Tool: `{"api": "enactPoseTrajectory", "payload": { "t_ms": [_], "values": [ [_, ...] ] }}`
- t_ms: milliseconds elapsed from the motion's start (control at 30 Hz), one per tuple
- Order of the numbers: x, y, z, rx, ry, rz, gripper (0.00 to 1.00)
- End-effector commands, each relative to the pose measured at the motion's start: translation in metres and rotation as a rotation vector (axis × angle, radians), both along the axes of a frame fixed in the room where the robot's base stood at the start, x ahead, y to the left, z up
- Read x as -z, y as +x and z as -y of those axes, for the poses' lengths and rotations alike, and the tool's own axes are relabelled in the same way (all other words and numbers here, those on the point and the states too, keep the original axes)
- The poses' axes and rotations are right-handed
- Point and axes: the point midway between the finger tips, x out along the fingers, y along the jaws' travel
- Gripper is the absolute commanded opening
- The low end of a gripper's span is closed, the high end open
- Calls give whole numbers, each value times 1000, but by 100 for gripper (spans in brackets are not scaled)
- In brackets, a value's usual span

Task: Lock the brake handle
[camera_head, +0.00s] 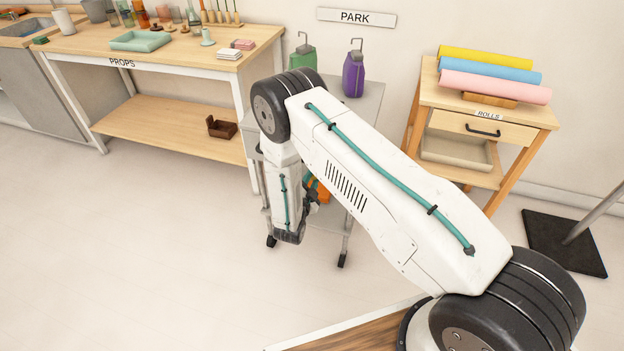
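A grey wheeled cart (369,108) stands against the wall under a PARK sign (356,17). My arm crosses in front of it and hides much of its left and middle. I cannot make out a brake handle on the cart; that part may be behind my arm. An orange thing (323,192) shows low in the cart, partly covered by my arm. The end of my arm hangs down in front of the cart's left side. My gripper (311,203) shows only as a small dark part beside the orange thing, and its fingers cannot be made out. Whether they touch anything is unclear.
A green jug (303,56) and a purple jug (354,74) stand on the cart's top. A props table (180,62) is at left. A drawer stand with coloured rolls (500,128) is at right, near a black base plate (560,240). The floor at front left is clear.

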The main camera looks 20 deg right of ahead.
Motion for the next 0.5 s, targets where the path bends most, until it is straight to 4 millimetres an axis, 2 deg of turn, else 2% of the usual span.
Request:
{"api": "enactPoseTrajectory", "payload": {
  "t_ms": [300, 500],
  "values": [
    [0, -43, -32, -4, -2, -2, 25],
    [0, -57, -40, -2, -1, -1, 25]
  ]
}}
